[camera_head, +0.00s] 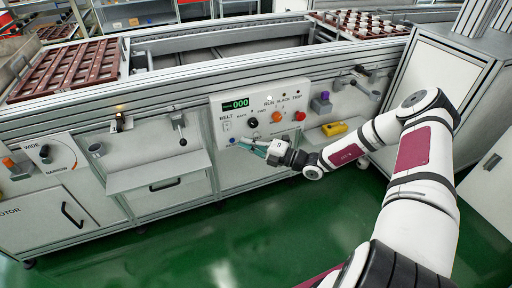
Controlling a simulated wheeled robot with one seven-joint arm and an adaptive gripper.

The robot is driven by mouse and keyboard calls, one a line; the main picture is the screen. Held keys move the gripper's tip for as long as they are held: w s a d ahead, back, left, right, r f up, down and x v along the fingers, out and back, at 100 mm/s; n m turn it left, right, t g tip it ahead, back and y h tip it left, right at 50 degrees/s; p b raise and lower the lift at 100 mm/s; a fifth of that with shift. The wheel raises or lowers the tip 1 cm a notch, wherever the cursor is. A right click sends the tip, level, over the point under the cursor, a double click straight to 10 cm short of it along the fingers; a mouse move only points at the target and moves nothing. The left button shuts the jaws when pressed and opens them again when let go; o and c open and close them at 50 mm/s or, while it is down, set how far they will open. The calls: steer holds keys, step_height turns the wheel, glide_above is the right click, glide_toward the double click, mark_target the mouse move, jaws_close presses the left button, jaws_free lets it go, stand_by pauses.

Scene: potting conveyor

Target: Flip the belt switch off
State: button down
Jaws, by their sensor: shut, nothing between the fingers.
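The white control panel (294,98) is on the front of the conveyor frame, with a green display (236,104) reading 000. Under the BELT label at the panel's left is a small pale switch (227,126); its position is too small to tell. A small blue button or light (233,140) is below it. My gripper (243,144) reaches in from the right at the panel's lower left edge. Its fingers are shut and empty, pointing left, close to the blue part and below the switch. I cannot tell whether they touch the panel.
The panel also has a black knob (253,122), an orange button (278,117) and a red button (300,116). A shelf (158,172) and levers are to the left. A yellow object (334,129) lies on a ledge to the right. Green floor in front is clear.

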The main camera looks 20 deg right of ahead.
mark_target(232, 129)
steer(key=w+a+b, duration=0.1)
steer(key=w, duration=0.1)
steer(key=w+a, duration=0.1)
steer(key=w, duration=0.1)
steer(key=w+a+r+b, duration=0.1)
steer(key=w, duration=0.2)
steer(key=shift+b, duration=0.3)
steer(key=shift+w+r+m+p, duration=0.2)
steer(key=shift+w+m+p, duration=0.1)
steer(key=shift+p, duration=0.75)
steer(key=shift+f, duration=0.1)
steer(key=shift+s, duration=0.15)
